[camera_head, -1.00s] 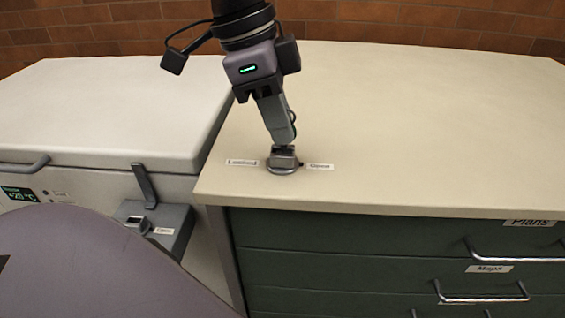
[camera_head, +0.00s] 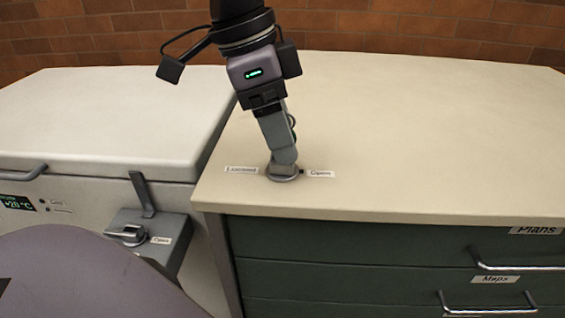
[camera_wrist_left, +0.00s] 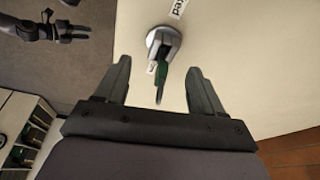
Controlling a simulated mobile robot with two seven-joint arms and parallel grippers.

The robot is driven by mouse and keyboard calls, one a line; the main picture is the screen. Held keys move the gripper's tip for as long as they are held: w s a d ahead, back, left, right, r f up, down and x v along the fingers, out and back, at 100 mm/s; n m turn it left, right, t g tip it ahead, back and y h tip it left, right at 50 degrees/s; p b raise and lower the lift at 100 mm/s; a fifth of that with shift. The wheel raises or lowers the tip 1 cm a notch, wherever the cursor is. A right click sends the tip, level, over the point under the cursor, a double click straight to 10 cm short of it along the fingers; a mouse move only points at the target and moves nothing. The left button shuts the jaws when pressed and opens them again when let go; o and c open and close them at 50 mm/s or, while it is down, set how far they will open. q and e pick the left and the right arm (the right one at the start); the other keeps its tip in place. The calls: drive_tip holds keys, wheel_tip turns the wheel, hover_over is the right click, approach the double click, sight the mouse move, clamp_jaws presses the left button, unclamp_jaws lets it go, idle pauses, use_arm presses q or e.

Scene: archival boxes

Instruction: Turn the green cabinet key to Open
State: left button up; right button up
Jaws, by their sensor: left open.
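The key lock (camera_head: 283,175) is a round metal plate on the cabinet top (camera_head: 420,140), near its front edge. A "Locked" label (camera_head: 241,170) is on its left and an "Open" label (camera_head: 320,174) on its right. My left gripper (camera_head: 286,160) reaches down over the lock and hides the key in the head view. A dark gripper, apparently my right one (camera_wrist_left: 62,30), shows at upper left.
A white chest freezer (camera_head: 110,120) stands left of the cabinet, with a latch and a grey box (camera_head: 150,240) bearing a metal knob on its front. Green drawers (camera_head: 370,245) with metal handles are below the cabinet top. The cabinet top right of the lock is clear.

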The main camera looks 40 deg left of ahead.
use_arm(q)
drive_tip(key=shift+r, duration=0.1)
idle(0.5)
drive_tip(key=p+v, duration=0.5)
drive_tip(key=v, duration=0.4)
drive_tip(key=shift+p, duration=0.35)
idle(0.5)
